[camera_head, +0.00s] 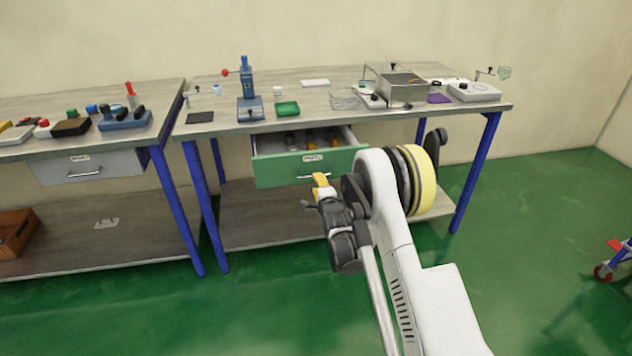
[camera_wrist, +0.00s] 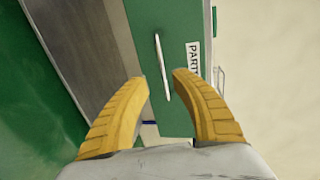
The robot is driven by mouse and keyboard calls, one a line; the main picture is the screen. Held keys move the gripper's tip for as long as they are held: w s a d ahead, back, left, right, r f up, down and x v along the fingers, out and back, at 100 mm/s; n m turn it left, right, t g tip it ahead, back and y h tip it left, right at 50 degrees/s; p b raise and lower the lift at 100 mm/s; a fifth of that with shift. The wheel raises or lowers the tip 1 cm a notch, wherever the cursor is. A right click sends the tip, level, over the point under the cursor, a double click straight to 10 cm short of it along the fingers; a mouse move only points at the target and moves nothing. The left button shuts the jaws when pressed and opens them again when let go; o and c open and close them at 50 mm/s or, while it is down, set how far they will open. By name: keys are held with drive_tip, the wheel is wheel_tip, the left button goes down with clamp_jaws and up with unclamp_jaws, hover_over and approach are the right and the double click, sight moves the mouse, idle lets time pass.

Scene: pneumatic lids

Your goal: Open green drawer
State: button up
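The green drawer (camera_head: 275,172) under the right-hand workbench is pulled part way out, and its inside shows from above. Its green front with a pale bar handle also fills the upper middle of the wrist view (camera_wrist: 178,115). The handle (camera_wrist: 163,67) looks slanted there, beside a "PART" label. My gripper (camera_head: 320,180) is just in front of the drawer's right part, near the handle. In the wrist view its two yellow fingers (camera_wrist: 160,80) are spread apart, with the handle showing in the gap and clear of both. The exact distance to the handle cannot be told.
Several dark and orange items (camera_head: 310,138) lie in the drawer. The bench top (camera_head: 330,99) holds a blue press (camera_head: 248,90), a green tray (camera_head: 287,108) and a metal box (camera_head: 403,87). A grey closed drawer (camera_head: 88,166) is on the left bench. Blue legs (camera_head: 199,180) stand left of the drawer.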

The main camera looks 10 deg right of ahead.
drive_tip(key=v, duration=0.4)
drive_tip(key=shift+s+r, duration=0.1)
drive_tip(key=shift+s, duration=0.15)
drive_tip(key=x, duration=1)
drive_tip(key=shift+w+d+r, duration=0.15)
drive_tip(key=shift+d, duration=0.2)
clamp_jaws()
